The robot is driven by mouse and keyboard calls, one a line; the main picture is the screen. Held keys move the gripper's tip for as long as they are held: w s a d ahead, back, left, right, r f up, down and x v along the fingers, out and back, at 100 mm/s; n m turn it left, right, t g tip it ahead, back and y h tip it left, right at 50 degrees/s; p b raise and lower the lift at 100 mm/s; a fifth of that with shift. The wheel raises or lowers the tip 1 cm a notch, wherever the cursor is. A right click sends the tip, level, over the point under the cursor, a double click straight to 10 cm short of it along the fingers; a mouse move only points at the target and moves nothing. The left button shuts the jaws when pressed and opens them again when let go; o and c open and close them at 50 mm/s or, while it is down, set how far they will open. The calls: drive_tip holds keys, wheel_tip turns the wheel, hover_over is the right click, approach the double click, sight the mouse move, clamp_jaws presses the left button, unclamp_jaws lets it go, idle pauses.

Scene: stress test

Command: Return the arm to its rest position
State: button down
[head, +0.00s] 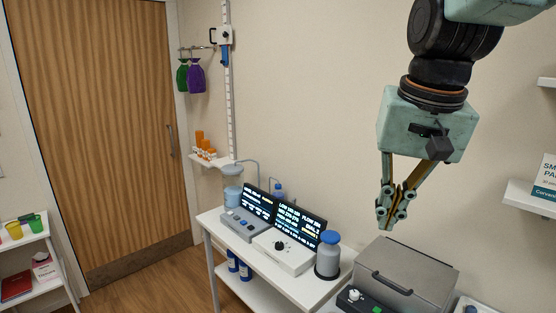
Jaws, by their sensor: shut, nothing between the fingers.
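My gripper (386,224) hangs from my arm on the right side of the head view, pointing down. Its fingers meet at the tips, and nothing is between them. It is in the air in front of the wall, above and left of a grey lidded box (405,271). It appears apart from everything around it.
A white table (213,228) holds two devices with lit screens (298,226) and a grey bottle with a blue cap (328,257). A wall shelf (530,197) with a sign is at right. A wooden door (100,130) and low shelf (25,240) are at left.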

drive_tip(key=s+f+n+b, duration=0.1)
drive_tip(key=s+f, duration=0.2)
drive_tip(key=s, duration=0.8)
drive_tip(key=s+f+n+t+b, duration=0.1)
drive_tip(key=s+f+n, duration=0.1)
drive_tip(key=s, duration=0.9)
drive_tip(key=shift+s+f+b, duration=0.15)
drive_tip(key=shift+f+b, duration=0.25)
drive_tip(key=shift+f, duration=0.2)
drive_tip(key=c, duration=3.4)
unclamp_jaws()
drive_tip(key=shift+d, duration=0.1)
drive_tip(key=shift+c, duration=0.2)
